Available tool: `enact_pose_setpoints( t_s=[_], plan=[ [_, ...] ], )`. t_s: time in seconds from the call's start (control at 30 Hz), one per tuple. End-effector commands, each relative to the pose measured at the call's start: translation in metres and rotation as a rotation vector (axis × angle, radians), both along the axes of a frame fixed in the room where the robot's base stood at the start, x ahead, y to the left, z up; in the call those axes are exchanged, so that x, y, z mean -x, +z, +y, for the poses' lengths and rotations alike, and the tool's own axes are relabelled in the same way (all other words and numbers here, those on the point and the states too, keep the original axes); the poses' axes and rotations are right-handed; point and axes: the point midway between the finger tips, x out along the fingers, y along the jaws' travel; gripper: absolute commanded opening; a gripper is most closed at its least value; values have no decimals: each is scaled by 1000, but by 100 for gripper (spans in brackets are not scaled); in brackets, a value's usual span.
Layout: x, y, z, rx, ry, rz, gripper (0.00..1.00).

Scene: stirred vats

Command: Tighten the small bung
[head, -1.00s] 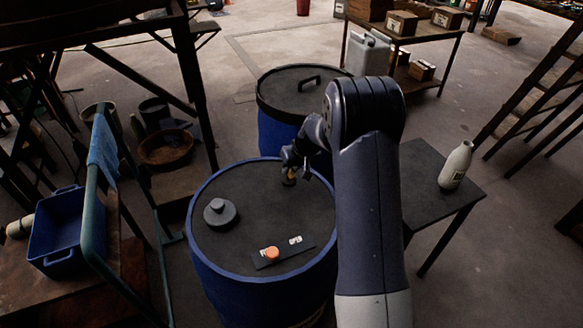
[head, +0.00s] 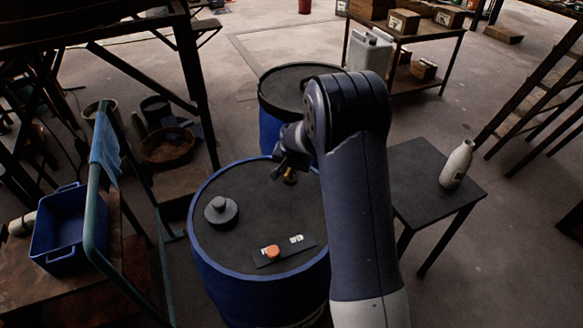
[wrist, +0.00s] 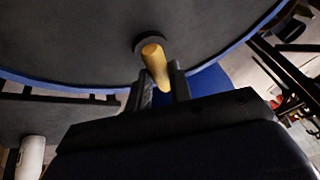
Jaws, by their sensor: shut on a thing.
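The small bung (wrist: 155,62) is a yellow, brass-coloured peg. In the wrist view it stands between my fingers, with a dark round collar at its far end against the dark vat lid. In the head view the bung (head: 290,177) shows just below my gripper, near the back right of the lid (head: 255,215) of the blue vat. My gripper (head: 290,165) is shut on the bung; in the wrist view my gripper (wrist: 161,85) has a finger on each side of it. How far the bung is seated cannot be told.
A larger dark grey bung (head: 221,211) stands on the lid's left. A dark plate (head: 285,251) with an orange knob (head: 272,252) lies near the lid's front. Another blue drum (head: 275,125) stands behind. A side table (head: 430,175) with a white bottle (head: 456,165) is at right.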

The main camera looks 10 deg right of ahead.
Motion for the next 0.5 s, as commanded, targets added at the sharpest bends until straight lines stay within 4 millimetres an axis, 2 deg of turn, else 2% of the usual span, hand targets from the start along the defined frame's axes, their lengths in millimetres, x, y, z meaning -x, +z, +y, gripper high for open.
enact_pose_setpoints(
  t_s=[0.5],
  plan=[
    [-2,-8,5,0,-420,-4,0]
  ],
)
